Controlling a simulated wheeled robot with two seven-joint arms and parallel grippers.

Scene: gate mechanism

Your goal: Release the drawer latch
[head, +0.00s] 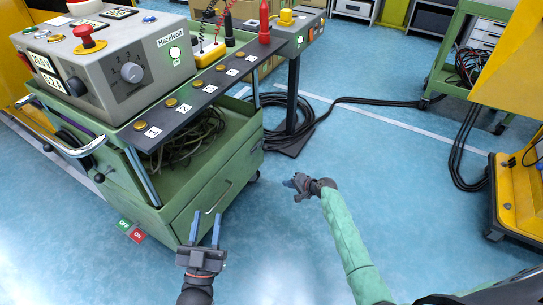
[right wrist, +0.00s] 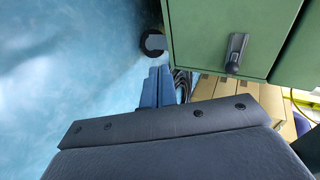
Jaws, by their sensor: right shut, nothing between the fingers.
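The green cart (head: 205,170) has a drawer front (head: 232,172) with a thin metal bar handle (head: 219,197). My left gripper (head: 206,222) is in front of it, fingers apart, tips near the handle; I cannot tell if they touch it. In the right wrist view, a dark grey latch with a round knob (right wrist: 235,54) hangs on a green panel (right wrist: 205,30); I cannot make this latch out in the head view. My right gripper (head: 291,184) is shut and empty, to the right of the cart. Its blue fingers (right wrist: 159,86) lie together, left of the latch and apart from it.
A grey power box (head: 115,65) and a dark strip with numbered tags (head: 200,90) are on the cart. A black cable coil (head: 272,118) lies on the floor behind. Yellow equipment (head: 512,65) stands at right. The blue floor between (head: 390,190) is clear.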

